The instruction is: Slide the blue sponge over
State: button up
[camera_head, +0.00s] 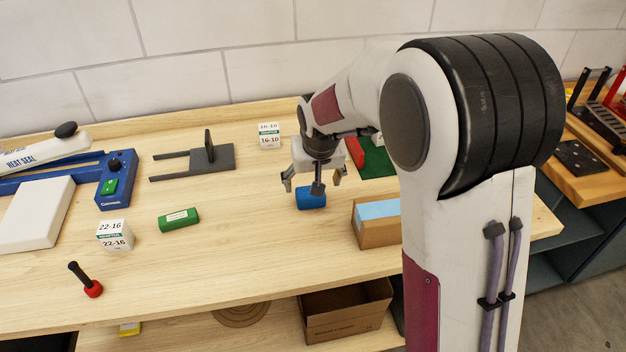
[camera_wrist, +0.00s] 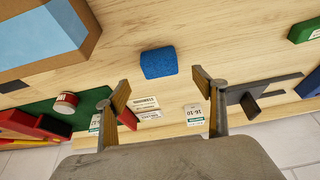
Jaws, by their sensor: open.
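The blue sponge (camera_head: 311,199) lies on the wooden bench, left of the cardboard box with a light blue top. In the wrist view the sponge (camera_wrist: 159,62) is a rough-textured block beyond my fingertips, with bare wood around it. My gripper (camera_head: 315,176) is just above and behind the sponge in the head view, with its fingers spread apart. In the wrist view my gripper (camera_wrist: 160,85) is open, with nothing between its fingers. Whether any part of it touches the sponge is not clear; part of the sponge's top is covered by my gripper in the head view.
The cardboard box (camera_head: 376,234) stands close to the right. A green block (camera_head: 179,219) and a white 22-16 box (camera_head: 114,235) lie to the left. A dark grey fixture (camera_head: 208,157) and a white 16-10 box (camera_head: 269,136) are behind. Bare wood lies left of the sponge.

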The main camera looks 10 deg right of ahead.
aim_at(311, 197)
jog(key=shift+x, duration=3.9)
jog(key=c, duration=1.1)
